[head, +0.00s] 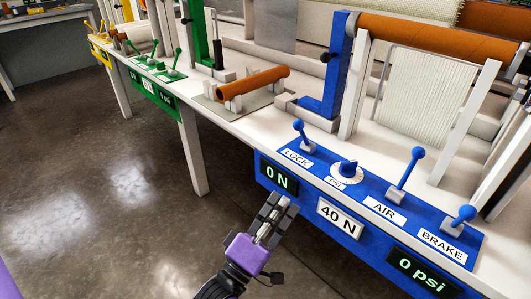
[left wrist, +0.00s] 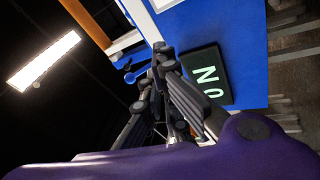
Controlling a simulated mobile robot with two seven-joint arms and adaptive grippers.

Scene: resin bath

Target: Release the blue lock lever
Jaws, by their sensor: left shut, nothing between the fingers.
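The blue lock lever (head: 301,132) has a round knob on a stalk and stands on the blue panel behind the LOCK label (head: 298,158). Its stalk leans to the left in the head view. My left gripper (head: 279,203) is shut and empty, in front of the panel's front face, just below the "0 N" display (head: 278,178). It is apart from the lever, lower and nearer. In the left wrist view, the shut fingers (left wrist: 162,52) point along the panel beside the "0 N" display (left wrist: 208,80). A small blue knob (left wrist: 129,78), apparently the lock lever, shows beside the fingers. My right gripper is out of view.
A psi dial (head: 347,170), an air lever (head: 406,172) and a brake lever (head: 461,219) share the blue panel (head: 385,220). A "40 N" plate (head: 340,217) is on its front. A blue upright (head: 335,75) and an orange roller stand behind. Open floor lies left.

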